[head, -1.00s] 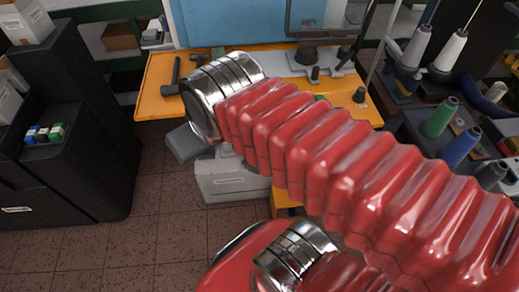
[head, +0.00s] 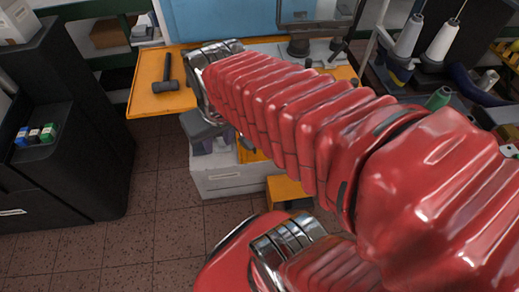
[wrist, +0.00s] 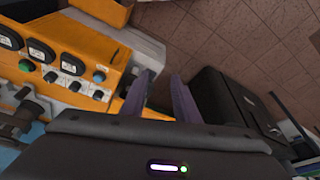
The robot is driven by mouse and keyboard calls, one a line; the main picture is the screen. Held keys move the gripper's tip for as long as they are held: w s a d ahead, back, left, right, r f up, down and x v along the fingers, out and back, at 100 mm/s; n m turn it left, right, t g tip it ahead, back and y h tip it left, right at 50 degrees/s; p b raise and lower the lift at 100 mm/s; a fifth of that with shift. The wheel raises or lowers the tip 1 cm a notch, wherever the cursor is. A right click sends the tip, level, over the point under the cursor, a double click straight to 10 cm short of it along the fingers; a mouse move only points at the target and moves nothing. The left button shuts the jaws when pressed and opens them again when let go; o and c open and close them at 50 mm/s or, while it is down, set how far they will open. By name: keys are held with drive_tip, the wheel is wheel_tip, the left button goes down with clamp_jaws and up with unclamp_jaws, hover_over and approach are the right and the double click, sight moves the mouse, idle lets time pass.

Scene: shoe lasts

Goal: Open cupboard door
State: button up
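A black cabinet (head: 75,130) stands at the left in the head view, with a small pale plate (head: 12,212) low on its front. A dark cabinet also shows right of my gripper in the wrist view (wrist: 228,100). I cannot make out a door edge or which unit is the cupboard. In the head view my red arm reaches over the orange bench and mostly hides the gripper.
The orange bench (head: 152,101) holds a dark hammer (head: 165,85). A light grey box (head: 228,177) stands under it. In the wrist view an orange panel (wrist: 85,50) with gauges and knobs lies left of the fingers. Thread spools (head: 445,45) stand at the right. Tiled floor lies open in front.

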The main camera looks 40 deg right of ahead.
drive_tip(key=s+d+f+m+t+y, duration=0.15)
drive_tip(key=d+f+m+y, duration=0.25)
drive_tip(key=f+m, duration=0.65)
drive_tip(key=d+f+m+t+y, duration=0.3)
drive_tip(key=d+f+m+y, duration=0.15)
drive_tip(key=f, duration=1.05)
drive_tip(key=d+f+m+t+y, duration=0.2)
drive_tip(key=d+f+m+y, duration=0.2)
drive_tip(key=f+m, duration=0.65)
drive_tip(key=w+d+f+m+t+h, duration=0.1)
drive_tip(key=d+f+m+t+h, duration=0.55)
drive_tip(key=f, duration=0.45)
drive_tip(key=w+d+m+t+h, duration=0.1)
drive_tip(key=d+h, duration=0.4)
drive_tip(key=d, duration=0.2)
drive_tip(key=shift+w+d+r+m+t+h, duration=0.2)
drive_tip(key=shift+d+r+m+t+h, duration=0.15)
drive_tip(key=shift+r+m+h, duration=0.1)
drive_tip(key=shift+w, duration=0.1)
drive_tip(key=w, duration=1.3)
drive_tip(key=shift+w, duration=0.35)
